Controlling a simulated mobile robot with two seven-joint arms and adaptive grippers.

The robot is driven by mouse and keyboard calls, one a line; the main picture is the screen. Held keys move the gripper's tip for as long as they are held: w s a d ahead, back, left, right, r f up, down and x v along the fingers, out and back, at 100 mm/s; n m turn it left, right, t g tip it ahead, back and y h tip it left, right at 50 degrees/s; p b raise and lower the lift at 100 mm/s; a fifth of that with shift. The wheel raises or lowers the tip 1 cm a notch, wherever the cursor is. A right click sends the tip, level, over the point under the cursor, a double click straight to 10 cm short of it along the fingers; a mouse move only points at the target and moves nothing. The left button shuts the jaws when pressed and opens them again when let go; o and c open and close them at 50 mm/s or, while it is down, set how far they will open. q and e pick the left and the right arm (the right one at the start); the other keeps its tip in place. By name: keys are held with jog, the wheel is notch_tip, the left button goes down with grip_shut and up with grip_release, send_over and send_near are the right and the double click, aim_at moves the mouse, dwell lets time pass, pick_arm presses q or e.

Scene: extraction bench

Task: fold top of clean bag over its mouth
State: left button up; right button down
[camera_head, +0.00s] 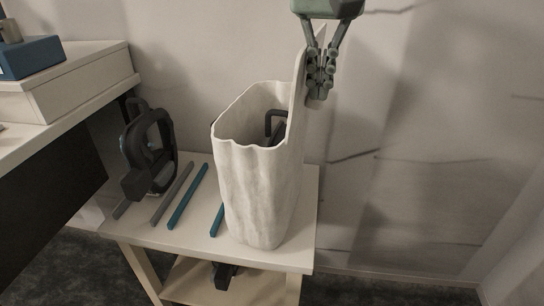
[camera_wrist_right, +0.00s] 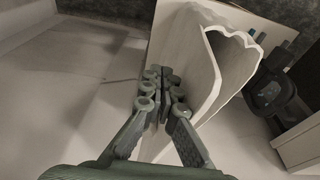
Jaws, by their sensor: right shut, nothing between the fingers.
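The clean bag (camera_head: 258,190) is tall, white and wrinkled. It stands upright on the small white table with its mouth open upward. A tall flap (camera_head: 299,85) rises from the right side of its rim and stands up, not lying over the mouth. A dark handle-like thing (camera_head: 274,115) shows inside the mouth. My right gripper (camera_head: 317,98) is shut and empty, pointing down at the upper part of the flap. In the right wrist view, the right gripper (camera_wrist_right: 160,78) is close beside the bag's outer wall (camera_wrist_right: 200,70); contact is unclear. My left gripper is out of view.
The white table (camera_head: 185,235) also bears a black and blue clamp-like tool (camera_head: 150,150), a grey rod (camera_head: 172,193) and blue rods (camera_head: 188,196). A higher bench (camera_head: 70,85) stands at the left. A wall is behind; the right side is clear.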

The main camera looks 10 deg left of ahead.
jog(key=w+a+p, duration=0.1)
jog(key=a, duration=1)
jog(key=shift+w+p, duration=0.15)
jog(key=shift+p, duration=0.15)
notch_tip(320, 180, up, 7)
dwell(0.8)
